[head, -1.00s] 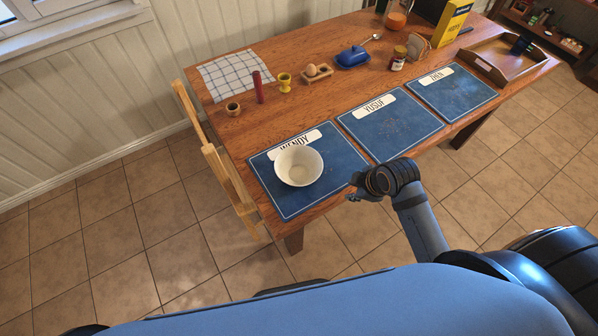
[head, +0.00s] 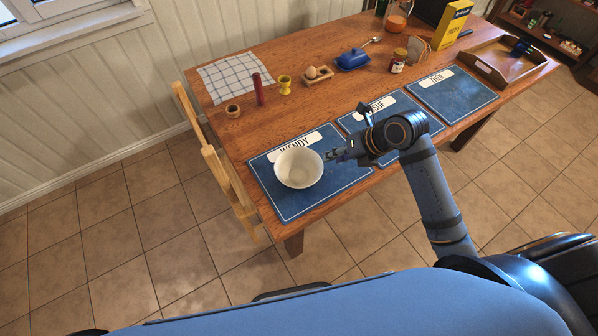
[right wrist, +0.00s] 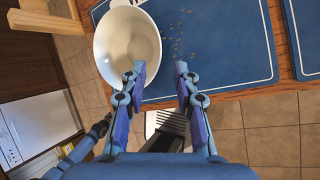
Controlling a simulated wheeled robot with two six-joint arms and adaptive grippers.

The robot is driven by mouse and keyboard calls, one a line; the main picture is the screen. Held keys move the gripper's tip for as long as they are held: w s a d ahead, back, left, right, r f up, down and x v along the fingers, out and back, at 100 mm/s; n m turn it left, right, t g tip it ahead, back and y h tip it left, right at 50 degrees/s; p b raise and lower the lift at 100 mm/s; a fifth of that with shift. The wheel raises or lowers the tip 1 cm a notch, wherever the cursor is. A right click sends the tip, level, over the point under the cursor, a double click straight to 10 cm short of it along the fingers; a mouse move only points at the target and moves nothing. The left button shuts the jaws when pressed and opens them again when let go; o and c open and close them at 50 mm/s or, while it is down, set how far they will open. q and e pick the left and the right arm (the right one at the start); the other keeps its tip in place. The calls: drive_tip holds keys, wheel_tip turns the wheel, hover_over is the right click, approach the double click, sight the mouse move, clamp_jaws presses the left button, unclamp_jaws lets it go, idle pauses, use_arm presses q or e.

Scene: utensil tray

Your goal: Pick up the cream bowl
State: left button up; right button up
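The cream bowl (head: 299,168) stands upright and empty on the blue WENDY placemat (head: 288,206). My right gripper (head: 337,155) is just right of the bowl in the head view, with its fingers pointing toward the rim. In the right wrist view the fingers of this gripper (right wrist: 158,72) are apart with nothing between them. There the bowl (right wrist: 128,40) lies ahead and left, and the left finger's tip overlaps its near wall. I cannot tell whether they touch. What looks like my left arm shows small and dark in the right wrist view; its fingers are unclear.
A wooden chair (head: 215,170) stands at the table's left end. Behind the bowl are a wooden cup (head: 233,111), a red cylinder (head: 258,89), a yellow egg cup (head: 285,84) and an egg holder (head: 318,76). The YUSUF (head: 405,103) and ZHEN (head: 465,98) placemats lie to the right.

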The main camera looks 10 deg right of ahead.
sight(320, 164)
drive_tip(key=p+x, duration=0.1)
drive_tip(key=x, duration=0.7)
drive_tip(key=shift+a, duration=0.1)
drive_tip(key=shift+s, duration=0.1)
clamp_jaws()
